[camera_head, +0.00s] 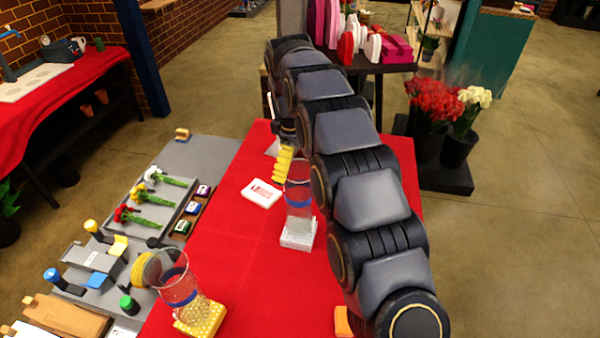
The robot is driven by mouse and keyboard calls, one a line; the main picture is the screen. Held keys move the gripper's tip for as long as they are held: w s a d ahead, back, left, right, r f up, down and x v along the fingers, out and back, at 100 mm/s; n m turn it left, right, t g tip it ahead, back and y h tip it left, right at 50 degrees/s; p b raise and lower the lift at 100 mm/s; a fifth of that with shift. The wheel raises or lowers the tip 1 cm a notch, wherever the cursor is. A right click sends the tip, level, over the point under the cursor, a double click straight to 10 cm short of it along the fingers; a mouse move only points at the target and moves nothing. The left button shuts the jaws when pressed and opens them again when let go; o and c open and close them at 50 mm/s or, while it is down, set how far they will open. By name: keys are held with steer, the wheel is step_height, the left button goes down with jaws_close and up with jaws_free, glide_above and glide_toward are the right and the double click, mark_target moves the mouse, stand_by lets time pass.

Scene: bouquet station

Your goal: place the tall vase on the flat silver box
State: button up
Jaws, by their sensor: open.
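The tall clear glass vase (299,192) with a blue band is upright near the middle of the red table. Its base appears to rest on the flat silver box (298,242); the exact contact is hard to see. My gripper (279,150) is behind the vase, toward the far end of the table, partly hidden by my arm. It is open, and I see nothing held in it. A yellow ribbed piece (283,164) shows just below it, close to the vase's upper left; I cannot tell whether it belongs to the gripper.
A wider glass vase (178,281) stands on a yellow dotted box (201,317) at the front left. A white box with a red label (261,193) lies left of the tall vase. Flowers (149,194) lie on a grey tray. Red cloth between the vases is clear.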

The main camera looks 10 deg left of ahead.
steer(key=r, duration=0.4)
steer(key=shift+a+r, duration=0.3)
steer(key=shift+r, duration=0.05)
steer(key=s+d+r+m, duration=0.3)
steer(key=s+d+m, duration=0.1)
steer(key=s+d, duration=0.35)
steer(key=s+d+r+m, duration=0.3)
steer(key=s+d+r, duration=0.1)
steer(key=s+d, duration=0.35)
steer(key=s+d+f+m, duration=0.2)
steer(key=s+d+m, duration=0.1)
steer(key=s, duration=0.7)
steer(key=s+d+f+m+g+y, duration=0.1)
steer(key=s+d+m, duration=0.3)
steer(key=s, duration=0.6)
steer(key=shift+s+f+y, duration=0.3)
steer(key=shift+s+f, duration=0.1)
steer(key=shift+f, duration=0.5)
